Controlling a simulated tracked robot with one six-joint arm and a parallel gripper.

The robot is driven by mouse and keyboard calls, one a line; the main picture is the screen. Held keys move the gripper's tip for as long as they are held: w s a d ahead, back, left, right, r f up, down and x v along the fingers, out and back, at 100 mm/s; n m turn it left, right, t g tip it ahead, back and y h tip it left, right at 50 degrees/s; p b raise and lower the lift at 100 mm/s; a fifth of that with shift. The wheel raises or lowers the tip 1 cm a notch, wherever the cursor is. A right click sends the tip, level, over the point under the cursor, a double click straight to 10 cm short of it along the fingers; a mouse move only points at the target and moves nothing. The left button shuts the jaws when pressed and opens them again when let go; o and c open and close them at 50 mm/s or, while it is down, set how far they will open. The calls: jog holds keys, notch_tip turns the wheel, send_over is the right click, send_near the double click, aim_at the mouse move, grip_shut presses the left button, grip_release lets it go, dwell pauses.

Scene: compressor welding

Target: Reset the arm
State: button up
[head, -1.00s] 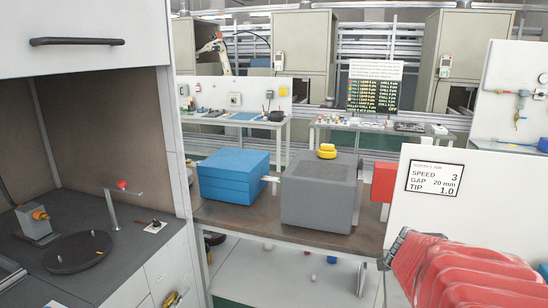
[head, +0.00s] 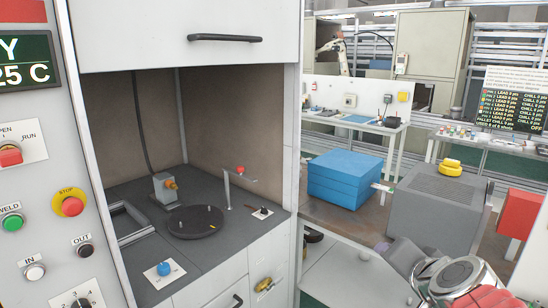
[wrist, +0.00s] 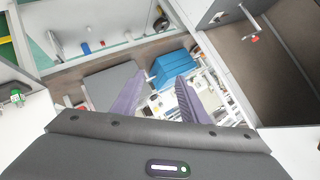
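My gripper (wrist: 158,95) shows in the wrist view with its two purple-grey fingers spread apart and nothing between them. It hangs in the air, pointing towards the bench with the blue box (wrist: 172,68), which lies beyond the fingers. In the head view my arm (head: 440,275) shows at the lower right as grey joints and a bit of red cover. It is in front of the grey machine (head: 435,212).
The blue box (head: 346,178) and grey machine, with a yellow knob (head: 450,167), stand on a brown bench. At left is an open booth with a dark turntable (head: 195,222). A control panel with a red stop button (head: 69,203) is at far left.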

jog(key=s+a+f+n+g+y, duration=0.2)
jog(key=s+a+f+n+g, duration=0.15)
jog(key=s+a+n, duration=0.45)
jog(key=s+a+f+n+g+h, duration=0.1)
jog(key=s+f+g, duration=0.1)
jog(key=s+f, duration=0.2)
jog(key=s, duration=0.3)
jog(key=shift+s+a+g, duration=0.15)
jog(key=shift+a+g, duration=0.05)
jog(key=shift+g, duration=0.15)
jog(key=shift+f, duration=0.1)
jog(key=shift+c, duration=0.2)
